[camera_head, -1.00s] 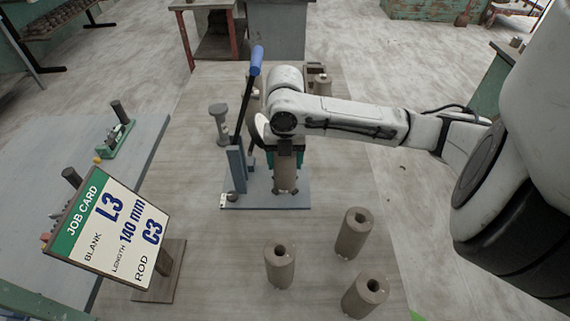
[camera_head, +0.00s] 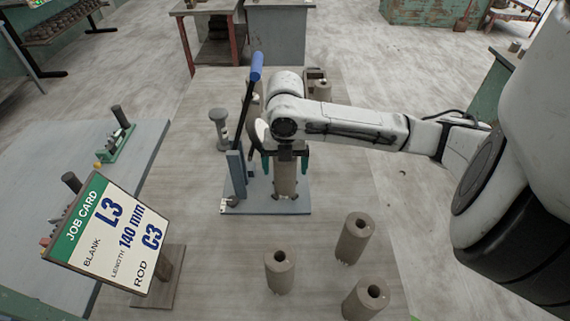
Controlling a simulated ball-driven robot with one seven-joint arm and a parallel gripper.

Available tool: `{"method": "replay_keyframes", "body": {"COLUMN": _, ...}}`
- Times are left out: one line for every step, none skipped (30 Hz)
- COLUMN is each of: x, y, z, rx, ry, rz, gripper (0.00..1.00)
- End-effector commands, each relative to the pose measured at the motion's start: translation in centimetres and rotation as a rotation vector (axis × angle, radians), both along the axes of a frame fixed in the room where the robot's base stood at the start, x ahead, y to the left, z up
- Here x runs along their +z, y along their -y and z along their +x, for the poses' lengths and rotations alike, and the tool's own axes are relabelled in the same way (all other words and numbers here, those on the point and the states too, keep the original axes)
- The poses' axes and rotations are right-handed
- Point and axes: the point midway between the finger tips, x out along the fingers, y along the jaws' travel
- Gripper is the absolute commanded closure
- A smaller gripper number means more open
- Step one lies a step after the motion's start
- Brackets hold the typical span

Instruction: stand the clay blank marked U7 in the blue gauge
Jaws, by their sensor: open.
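A brown clay blank (camera_head: 286,182) stands upright on the blue-grey base plate of the gauge (camera_head: 252,204), which has a blue post and a lever with a blue handle. No mark is readable on the blank, so I cannot tell whether it is U7. My gripper (camera_head: 285,163) is open, with its teal fingers apart on either side of the blank's upper part. The gripper and wrist hide the blank's top.
Three hollow clay blanks stand in front: one at left (camera_head: 280,272), one at right (camera_head: 353,238), one nearest (camera_head: 365,300). A job card (camera_head: 112,235) reading L3, 140 mm, C3 stands at left. A grey spool-shaped piece (camera_head: 219,130) stands behind the gauge.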

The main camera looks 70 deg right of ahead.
Motion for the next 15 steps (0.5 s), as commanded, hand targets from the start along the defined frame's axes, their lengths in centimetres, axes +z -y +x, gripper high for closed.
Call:
{"method": "replay_keyframes", "body": {"x": 0.6, "y": 0.0, "z": 0.1, "rx": 0.001, "ry": 0.003, "rz": -0.001, "gripper": 0.11}}
{"method": "replay_keyframes", "body": {"x": 1.0, "y": 0.0, "z": 0.1, "rx": 0.001, "ry": 0.003, "rz": -0.001, "gripper": 0.11}}
{"method": "replay_keyframes", "body": {"x": 1.6, "y": 0.1, "z": 0.1, "rx": 0.001, "ry": 0.002, "rz": -0.003, "gripper": 0.11}}
{"method": "replay_keyframes", "body": {"x": 2.1, "y": 0.1, "z": 0.1, "rx": 0.001, "ry": 0.002, "rz": -0.003, "gripper": 0.11}}
{"method": "replay_keyframes", "body": {"x": 2.6, "y": 0.0, "z": 0.1, "rx": 0.002, "ry": 0.003, "rz": -0.002, "gripper": 0.11}}
{"method": "replay_keyframes", "body": {"x": 3.3, "y": 0.1, "z": 0.1, "rx": 0.001, "ry": 0.003, "rz": -0.003, "gripper": 0.11}}
{"method": "replay_keyframes", "body": {"x": 3.8, "y": 0.1, "z": 0.1, "rx": 0.001, "ry": 0.002, "rz": -0.003, "gripper": 0.11}}
{"method": "replay_keyframes", "body": {"x": 4.3, "y": 0.1, "z": 0.1, "rx": 0.001, "ry": 0.003, "rz": -0.003, "gripper": 0.11}}
{"method": "replay_keyframes", "body": {"x": 5.0, "y": 0.0, "z": 0.1, "rx": 0.001, "ry": 0.003, "rz": -0.002, "gripper": 0.11}}
{"method": "replay_keyframes", "body": {"x": 5.4, "y": 0.0, "z": 0.0, "rx": 0.001, "ry": 0.001, "rz": -0.004, "gripper": 0.11}}
{"method": "replay_keyframes", "body": {"x": 5.8, "y": 0.0, "z": 0.1, "rx": 0.001, "ry": 0.002, "rz": -0.003, "gripper": 0.11}}
{"method": "replay_keyframes", "body": {"x": 6.3, "y": 0.0, "z": 0.1, "rx": 0.001, "ry": 0.001, "rz": -0.001, "gripper": 0.11}}
{"method": "replay_keyframes", "body": {"x": 6.6, "y": 0.0, "z": 0.1, "rx": 0.001, "ry": 0.002, "rz": -0.002, "gripper": 0.11}}
{"method": "replay_keyframes", "body": {"x": 6.9, "y": 0.0, "z": 0.1, "rx": 0.001, "ry": 0.002, "rz": -0.002, "gripper": 0.11}}
{"method": "replay_keyframes", "body": {"x": 7.1, "y": 0.0, "z": 0.0, "rx": 0.002, "ry": 0.000, "rz": -0.001, "gripper": 0.11}}
